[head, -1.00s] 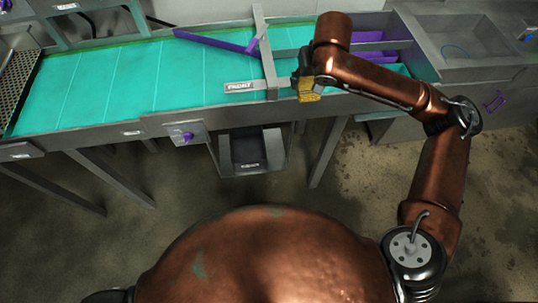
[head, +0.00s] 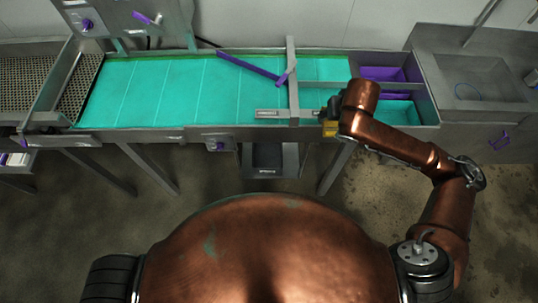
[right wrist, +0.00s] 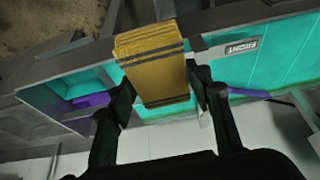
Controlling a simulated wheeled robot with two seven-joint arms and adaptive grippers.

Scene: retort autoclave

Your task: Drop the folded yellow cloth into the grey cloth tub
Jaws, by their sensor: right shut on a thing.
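The folded yellow cloth (head: 329,129) is in my right gripper (head: 327,118), near the bench's front edge, right of the "FRONT" label. In the right wrist view the cloth (right wrist: 152,62) is a thick folded block with dark stripes, held between the two fingers of the gripper (right wrist: 163,85). A dark grey open tub (head: 268,172) sits below the bench's front edge, to the left of the cloth and lower. It looks empty, and its small label is too small to read. My left gripper is not in view.
The bench has a turquoise bed (head: 160,90) with a purple bar (head: 248,66) and a grey upright divider (head: 293,75). Purple-walled compartments (head: 385,75) and a sink (head: 475,80) lie to the right. A bench leg (head: 337,168) stands right of the tub.

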